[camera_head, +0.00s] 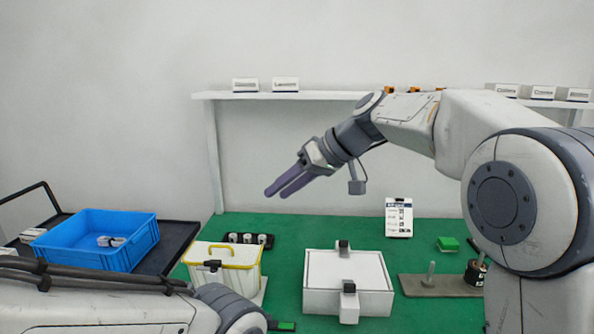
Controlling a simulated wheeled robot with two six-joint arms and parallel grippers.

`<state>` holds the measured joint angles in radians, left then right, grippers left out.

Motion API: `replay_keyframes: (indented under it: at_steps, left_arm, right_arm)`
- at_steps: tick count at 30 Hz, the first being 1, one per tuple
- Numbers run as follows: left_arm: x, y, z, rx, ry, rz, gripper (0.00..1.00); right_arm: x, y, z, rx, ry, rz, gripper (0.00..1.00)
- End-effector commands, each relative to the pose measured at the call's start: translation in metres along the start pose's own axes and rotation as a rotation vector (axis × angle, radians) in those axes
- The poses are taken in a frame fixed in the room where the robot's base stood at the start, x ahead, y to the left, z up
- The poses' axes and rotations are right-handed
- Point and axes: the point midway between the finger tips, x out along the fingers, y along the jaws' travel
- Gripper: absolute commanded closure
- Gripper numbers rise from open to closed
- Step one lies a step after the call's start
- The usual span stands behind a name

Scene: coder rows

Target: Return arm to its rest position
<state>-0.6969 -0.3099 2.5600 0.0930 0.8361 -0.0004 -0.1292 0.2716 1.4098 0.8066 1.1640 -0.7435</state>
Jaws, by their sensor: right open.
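My right arm comes in from the right and reaches across the upper middle of the view. Its gripper (282,190) has two purple fingers pointing down and to the left. It is open and empty, in the air above the green table (300,235) and in front of the back wall. My left arm lies low across the bottom left, and its gripper is not clearly visible.
A white box with black clamps (333,270) and a yellow-rimmed white bin (226,252) stand on the table. A blue crate (130,258) holding small round parts is at the left. A white shelf (300,95) with label boxes runs behind. A card (399,217) stands at the back.

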Motion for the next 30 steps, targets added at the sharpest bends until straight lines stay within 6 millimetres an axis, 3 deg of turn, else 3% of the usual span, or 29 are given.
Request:
replay_keyframes:
  at_steps: [3,7,12,15,23,24,30]
  left_arm:
    - [0.000,0.000,0.000,0.000,0.000,0.000,0.50]
    - [0.000,0.000,0.000,0.000,0.000,0.000,0.50]
    - [0.000,0.000,0.000,0.000,0.000,0.000,0.50]
    - [0.000,0.000,0.000,0.000,0.000,0.000,0.50]
    - [0.000,0.000,0.000,0.000,0.000,0.000,0.50]
    - [0.018,-0.001,0.001,0.000,0.001,0.000,0.50]
    - [0.062,-0.004,0.004,0.000,-0.001,0.000,0.50]
  right_arm:
    - [0.010,0.045,0.060,0.168,-0.077,0.154,0.59]
    - [0.013,0.089,0.144,0.336,-0.161,0.351,0.59]
    - [0.006,0.118,0.245,0.459,-0.236,0.551,0.59]
    - [0.002,0.123,0.290,0.493,-0.261,0.626,0.59]
    - [-0.008,0.116,0.380,0.531,-0.299,0.735,0.59]
    - [0.007,0.120,0.385,0.514,-0.301,0.726,0.59]
    - [0.046,0.114,0.405,0.456,-0.339,0.684,0.59]
